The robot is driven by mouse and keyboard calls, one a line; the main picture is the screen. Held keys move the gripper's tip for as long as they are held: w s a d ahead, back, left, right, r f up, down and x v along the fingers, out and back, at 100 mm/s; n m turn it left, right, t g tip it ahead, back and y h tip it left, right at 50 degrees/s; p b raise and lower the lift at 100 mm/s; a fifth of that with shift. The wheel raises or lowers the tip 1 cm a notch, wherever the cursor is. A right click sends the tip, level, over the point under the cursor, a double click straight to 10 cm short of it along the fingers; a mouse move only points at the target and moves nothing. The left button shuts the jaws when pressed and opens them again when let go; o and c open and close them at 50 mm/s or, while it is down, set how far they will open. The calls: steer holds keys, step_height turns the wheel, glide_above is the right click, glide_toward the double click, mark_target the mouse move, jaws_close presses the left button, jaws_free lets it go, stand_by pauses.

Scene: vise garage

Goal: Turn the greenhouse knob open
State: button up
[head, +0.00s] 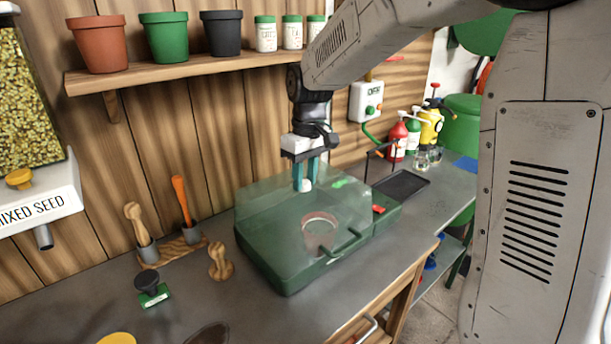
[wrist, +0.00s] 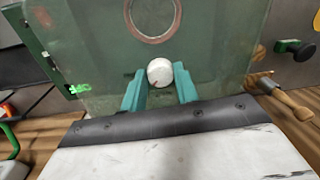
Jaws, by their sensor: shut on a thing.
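The greenhouse (head: 270,262) is a green box with a clear lid on the bench, and it also shows in the wrist view (wrist: 215,60). Its knob (wrist: 159,72) is round and white with a small red mark toward the lower left. In the head view the knob (head: 306,186) shows between the teal fingertips. My gripper (head: 306,172) points down at the back top of the greenhouse. In the wrist view my gripper (wrist: 160,82) has one finger on each side of the knob and is shut on it.
A round-rimmed pot (head: 320,222) shows through the lid. A dark tray (head: 400,184) and spray bottles stand to the right. Wooden-handled tools (head: 219,262) and a stamp-like tool (head: 149,284) stand to the left. A shelf with pots (head: 165,72) hangs behind.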

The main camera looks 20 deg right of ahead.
mark_target(307, 182)
steer(key=m, duration=0.4)
steer(key=shift+m+t, duration=0.3)
steer(key=shift+m, duration=1.8)
steer(key=o, duration=1)
steer(key=r, duration=0.7)
steer(key=shift+s+d+r, duration=0.1)
steer(key=shift+d+r, duration=0.1)
steer(key=shift+r, duration=0.2)
